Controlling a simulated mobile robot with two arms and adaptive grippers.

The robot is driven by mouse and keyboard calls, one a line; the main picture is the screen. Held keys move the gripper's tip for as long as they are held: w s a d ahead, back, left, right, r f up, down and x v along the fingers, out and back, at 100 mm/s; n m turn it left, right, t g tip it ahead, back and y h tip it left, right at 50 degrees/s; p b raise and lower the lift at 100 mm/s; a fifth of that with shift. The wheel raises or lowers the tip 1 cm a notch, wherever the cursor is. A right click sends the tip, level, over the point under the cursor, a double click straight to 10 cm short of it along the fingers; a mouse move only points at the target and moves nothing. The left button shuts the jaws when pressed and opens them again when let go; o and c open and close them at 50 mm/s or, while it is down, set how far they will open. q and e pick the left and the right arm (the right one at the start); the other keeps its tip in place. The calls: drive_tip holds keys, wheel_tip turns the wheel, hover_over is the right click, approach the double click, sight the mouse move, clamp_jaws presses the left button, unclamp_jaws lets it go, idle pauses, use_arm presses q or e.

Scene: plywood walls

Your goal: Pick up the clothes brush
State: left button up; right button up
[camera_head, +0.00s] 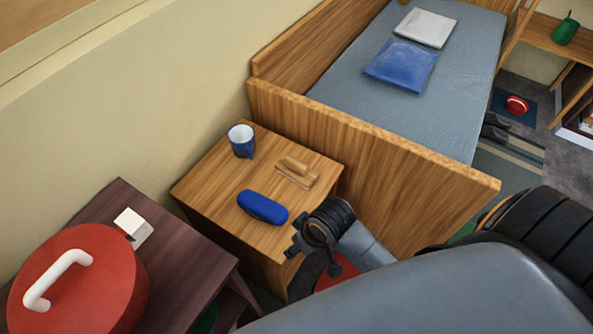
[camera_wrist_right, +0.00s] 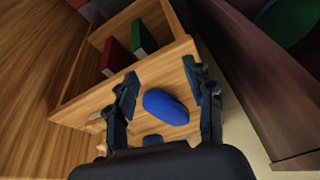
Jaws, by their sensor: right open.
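A light-wood piece with a raised grip, which looks like the clothes brush (camera_head: 297,172), lies on the wooden nightstand (camera_head: 215,185), near the bed end. A blue oval case (camera_head: 263,207) lies in front of it and a dark blue mug (camera_head: 242,141) stands behind. My right gripper (camera_head: 294,246) is over the nightstand's front right edge, apart from the brush. In the right wrist view my right gripper (camera_wrist_right: 160,76) is open and empty, with the blue case (camera_wrist_right: 165,107) showing between its fingers. A bit of the brush (camera_wrist_right: 96,127) shows left of the fingers, mostly hidden. My left gripper is out of view.
The bed's wooden end panel (camera_head: 370,165) rises right beside the nightstand. A dark table (camera_head: 190,285) with a red round box (camera_head: 110,290) and a small white object (camera_head: 132,224) stands at front left. Books (camera_wrist_right: 115,58) sit in the nightstand's open shelf.

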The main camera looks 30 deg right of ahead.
drive_tip(key=w, duration=0.2)
drive_tip(key=w+a+r+n, duration=0.1)
drive_tip(key=w, duration=0.2)
drive_tip(key=w+n, duration=0.1)
drive_tip(key=w, duration=0.1)
drive_tip(key=shift+w+a+r+g+y, duration=0.3)
drive_tip(key=shift+a, duration=0.05)
drive_tip(key=shift+n+g, duration=0.3)
drive_tip(key=shift+g, duration=0.1)
drive_tip(key=w, duration=0.1)
drive_tip(key=w+d+r, duration=0.1)
drive_tip(key=w, duration=0.1)
drive_tip(key=w+d+r, duration=0.1)
drive_tip(key=w, duration=0.1)
drive_tip(key=w+d+r+h, duration=0.1)
drive_tip(key=w+d+r, duration=0.2)
drive_tip(key=w+d, duration=0.1)
wheel_tip(320, 180, up, 7)
drive_tip(key=m+g+h, duration=0.1)
drive_tip(key=g, duration=0.1)
hover_over(296, 160)
drive_tip(key=f, duration=0.7)
drive_tip(key=shift+s+d+f+b, duration=0.1)
drive_tip(key=shift+d+f+b, duration=0.1)
drive_tip(key=shift+f+b, duration=0.15)
drive_tip(key=shift+a+f, duration=0.2)
drive_tip(key=shift+f, duration=2.6)
clamp_jaws()
